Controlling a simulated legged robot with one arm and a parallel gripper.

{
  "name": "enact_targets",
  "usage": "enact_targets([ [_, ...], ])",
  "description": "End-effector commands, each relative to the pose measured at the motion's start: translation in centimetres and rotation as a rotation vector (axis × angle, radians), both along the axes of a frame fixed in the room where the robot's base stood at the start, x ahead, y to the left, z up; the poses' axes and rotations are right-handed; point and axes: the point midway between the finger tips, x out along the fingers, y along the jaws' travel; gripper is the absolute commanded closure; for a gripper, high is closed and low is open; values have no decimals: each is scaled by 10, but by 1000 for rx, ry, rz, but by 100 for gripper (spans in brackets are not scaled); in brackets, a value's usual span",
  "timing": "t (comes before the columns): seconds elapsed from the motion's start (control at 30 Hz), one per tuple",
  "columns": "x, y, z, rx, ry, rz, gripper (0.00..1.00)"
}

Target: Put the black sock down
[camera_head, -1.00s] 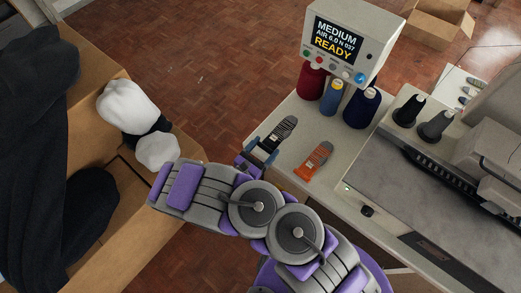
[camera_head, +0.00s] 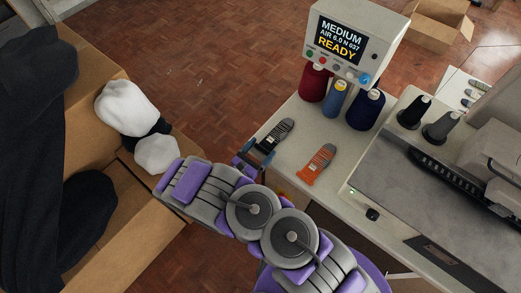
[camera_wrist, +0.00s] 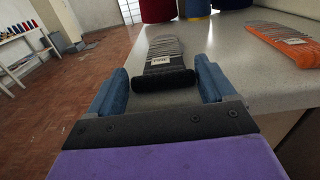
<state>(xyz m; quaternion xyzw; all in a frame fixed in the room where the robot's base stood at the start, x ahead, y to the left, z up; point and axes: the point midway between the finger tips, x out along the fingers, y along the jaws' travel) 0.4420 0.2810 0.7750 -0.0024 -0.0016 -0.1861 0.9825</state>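The black sock (camera_head: 275,135), dark grey with a pale label, lies flat on the light tabletop. In the wrist view the black sock (camera_wrist: 164,62) points away from me, its black cuff at the near table edge. My gripper (camera_head: 254,156) is at that edge, beside the cuff. In the wrist view my gripper (camera_wrist: 164,84) has its two blue fingers wide apart, one on each side of the cuff. I cannot tell whether either finger touches the cloth.
An orange-and-grey sock (camera_head: 317,164) lies to the right on the table (camera_head: 300,130). Thread cones and a display box (camera_head: 352,40) reading READY stand behind. A sewing machine (camera_head: 490,160) is at right. A cardboard box (camera_head: 120,250) with dark cloth and white bundles is at left.

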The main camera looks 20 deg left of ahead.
Motion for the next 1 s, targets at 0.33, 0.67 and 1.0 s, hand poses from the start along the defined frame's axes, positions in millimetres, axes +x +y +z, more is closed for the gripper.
enact_targets([
  [0.33,0,-1,0,5,5,4,0],
  [0.67,-3,1,1,4,4,2,0],
  [1.0,-61,25,4,8,3,7,0],
])
